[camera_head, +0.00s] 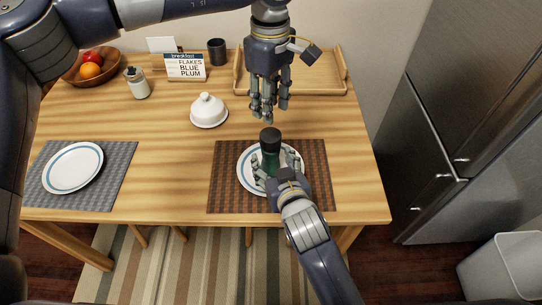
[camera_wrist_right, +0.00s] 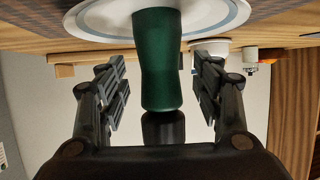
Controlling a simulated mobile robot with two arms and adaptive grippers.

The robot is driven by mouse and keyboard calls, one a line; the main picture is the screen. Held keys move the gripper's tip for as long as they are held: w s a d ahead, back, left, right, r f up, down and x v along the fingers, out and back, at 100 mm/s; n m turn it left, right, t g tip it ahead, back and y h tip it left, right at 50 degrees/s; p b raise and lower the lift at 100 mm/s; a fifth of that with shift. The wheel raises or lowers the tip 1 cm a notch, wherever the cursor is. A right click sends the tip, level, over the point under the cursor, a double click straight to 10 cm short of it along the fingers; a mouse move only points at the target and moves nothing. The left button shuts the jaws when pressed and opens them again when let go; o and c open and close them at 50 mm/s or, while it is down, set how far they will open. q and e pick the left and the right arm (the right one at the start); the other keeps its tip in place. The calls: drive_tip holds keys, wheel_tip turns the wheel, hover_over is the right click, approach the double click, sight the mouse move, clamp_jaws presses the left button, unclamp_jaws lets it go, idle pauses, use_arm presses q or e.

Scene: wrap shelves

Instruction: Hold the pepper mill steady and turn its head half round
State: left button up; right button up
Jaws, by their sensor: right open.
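The pepper mill (camera_head: 270,157) has a dark green body and a black head (camera_head: 270,134). It stands upright on a white plate with a blue ring (camera_head: 246,174). My right gripper (camera_head: 277,166) is open, low around the mill's body, with fingers on both sides. In the right wrist view, which looks upside down, the green body (camera_wrist_right: 160,60) and black head (camera_wrist_right: 163,127) lie between the open fingers, with gaps on both sides. My left gripper (camera_head: 268,112) points down above and slightly behind the head, apart from it. Its fingers look spread and empty.
The plate lies on a brown woven mat (camera_head: 226,195). A white domed dish (camera_head: 208,111), a jar (camera_head: 137,83), a breakfast sign (camera_head: 185,67), a dark cup (camera_head: 217,51) and a wooden tray (camera_head: 320,78) stand behind. Table right of the mat is clear.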

sight(273, 161)
drive_tip(key=shift+x, duration=1.65)
drive_tip(key=c, duration=1.3)
